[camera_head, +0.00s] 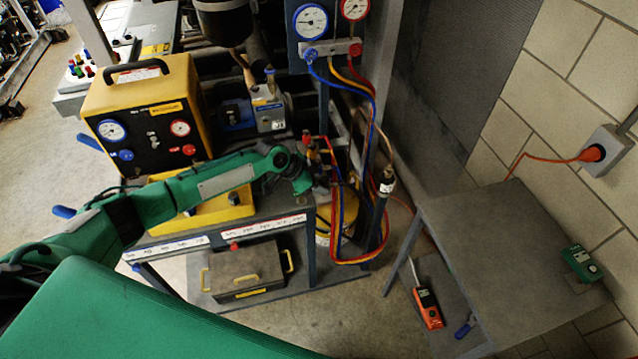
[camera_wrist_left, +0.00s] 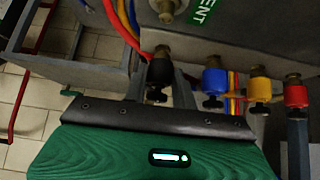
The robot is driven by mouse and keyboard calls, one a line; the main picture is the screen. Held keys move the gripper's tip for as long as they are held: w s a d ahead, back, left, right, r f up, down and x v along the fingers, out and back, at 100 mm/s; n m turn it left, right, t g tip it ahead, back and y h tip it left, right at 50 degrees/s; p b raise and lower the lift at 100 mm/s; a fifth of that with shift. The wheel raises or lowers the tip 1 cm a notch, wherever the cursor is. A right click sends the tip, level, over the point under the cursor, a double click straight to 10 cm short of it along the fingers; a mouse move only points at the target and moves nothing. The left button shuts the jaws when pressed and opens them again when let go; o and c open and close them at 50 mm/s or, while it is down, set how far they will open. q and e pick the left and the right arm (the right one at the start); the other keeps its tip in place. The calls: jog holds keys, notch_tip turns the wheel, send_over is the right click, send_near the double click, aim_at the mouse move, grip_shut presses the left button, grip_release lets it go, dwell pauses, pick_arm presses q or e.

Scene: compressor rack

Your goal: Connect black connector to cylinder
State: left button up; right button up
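The black connector (camera_wrist_left: 160,71) sits below a brass fitting in the left wrist view, in line with the blue (camera_wrist_left: 214,80), yellow (camera_wrist_left: 260,90) and red (camera_wrist_left: 295,96) connectors. My left gripper (camera_wrist_left: 161,78) has one finger on each side of the black connector, very near it; contact is unclear. In the head view my left gripper (camera_head: 318,165) is at the hose fittings beside the rack, and the black connector is hidden there. A yellow cylinder (camera_head: 326,226) stands below, partly hidden by hoses. My right gripper is out of view.
Red, yellow and blue hoses (camera_head: 348,258) hang in a loop right of the workbench. A gauge manifold (camera_head: 333,50) is above. A yellow machine (camera_head: 140,110) stands left. A grey table (camera_head: 500,235) is at right, with open floor between.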

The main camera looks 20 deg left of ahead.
aim_at(324, 178)
pick_arm(q)
jog(key=shift+c, duration=1.2)
jog(key=shift+r, duration=0.3)
jog(key=shift+r, duration=0.15)
jog(key=shift+r+p, duration=1.05)
jog(key=shift+r, duration=0.2)
